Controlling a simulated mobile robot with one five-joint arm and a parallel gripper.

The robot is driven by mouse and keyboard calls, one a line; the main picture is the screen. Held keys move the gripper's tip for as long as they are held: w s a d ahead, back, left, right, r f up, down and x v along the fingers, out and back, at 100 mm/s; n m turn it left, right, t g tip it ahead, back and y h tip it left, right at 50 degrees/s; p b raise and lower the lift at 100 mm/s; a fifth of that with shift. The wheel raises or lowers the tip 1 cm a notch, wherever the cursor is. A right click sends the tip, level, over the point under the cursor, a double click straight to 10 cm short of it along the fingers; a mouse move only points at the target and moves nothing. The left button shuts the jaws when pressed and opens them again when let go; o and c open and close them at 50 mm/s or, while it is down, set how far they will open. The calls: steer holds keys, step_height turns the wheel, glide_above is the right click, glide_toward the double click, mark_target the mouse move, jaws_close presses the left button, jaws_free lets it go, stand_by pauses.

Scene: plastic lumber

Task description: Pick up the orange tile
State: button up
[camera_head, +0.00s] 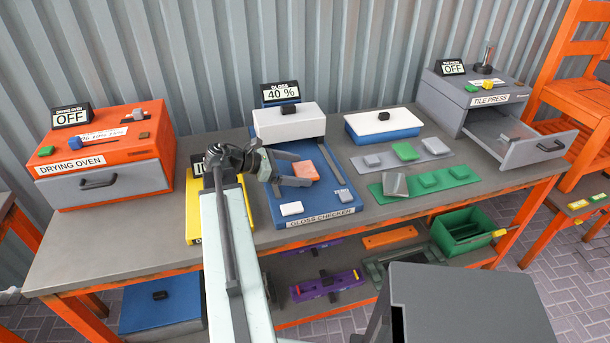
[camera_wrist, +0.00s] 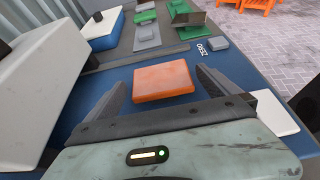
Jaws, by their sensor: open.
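The orange tile (camera_head: 305,171) lies on the blue plate of the gloss checker (camera_head: 318,218), in front of its white head. My gripper (camera_head: 301,169) is over the plate, with its fingers open on both sides of the tile. In the wrist view the orange tile (camera_wrist: 163,81) sits between the two dark fingertips of my gripper (camera_wrist: 160,85), near their ends.
The gloss checker's white head (camera_head: 289,123) stands behind the tile, its display reading 40 %. A white button (camera_head: 291,208) and a grey ZERO button (camera_head: 343,196) are on the plate. Grey (camera_head: 440,151) and green (camera_head: 460,175) strips with tiles lie right; the drying oven (camera_head: 103,160) stands left.

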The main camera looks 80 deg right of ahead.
mark_target(297, 171)
steer(key=c, duration=1.5)
step_height(297, 171, up, 10)
steer(key=p, duration=1)
steer(key=shift+r, duration=0.1)
